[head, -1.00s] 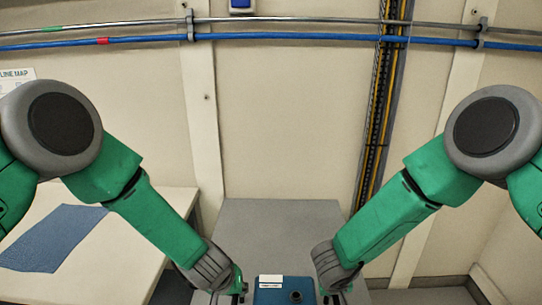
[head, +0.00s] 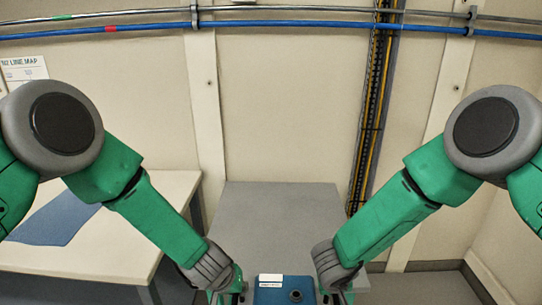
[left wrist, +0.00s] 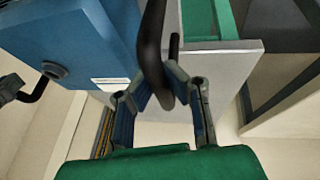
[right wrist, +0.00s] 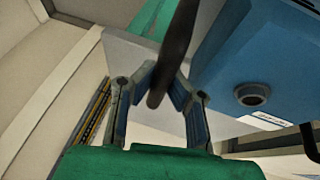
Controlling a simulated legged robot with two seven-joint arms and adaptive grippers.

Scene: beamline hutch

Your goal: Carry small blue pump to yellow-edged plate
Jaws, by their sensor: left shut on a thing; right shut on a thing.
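The small blue pump (head: 283,292) is at the bottom middle of the head view, between my grippers, with a white label and a dark round port on top. It also shows in the left wrist view (left wrist: 75,25) and the right wrist view (right wrist: 250,60). My left gripper (head: 240,292) is shut on a black handle at one side of the pump. My right gripper (head: 328,292) is shut on a black handle at the other side. The pump's underside is hidden. I see no yellow-edged plate.
A grey flat-topped block (head: 280,205) stands ahead, beyond the pump. A pale table (head: 110,245) with a blue mat (head: 55,220) is at left. The wall behind carries pipes (head: 290,30) and a vertical cable tray (head: 372,120). Bare floor (head: 420,285) shows at lower right.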

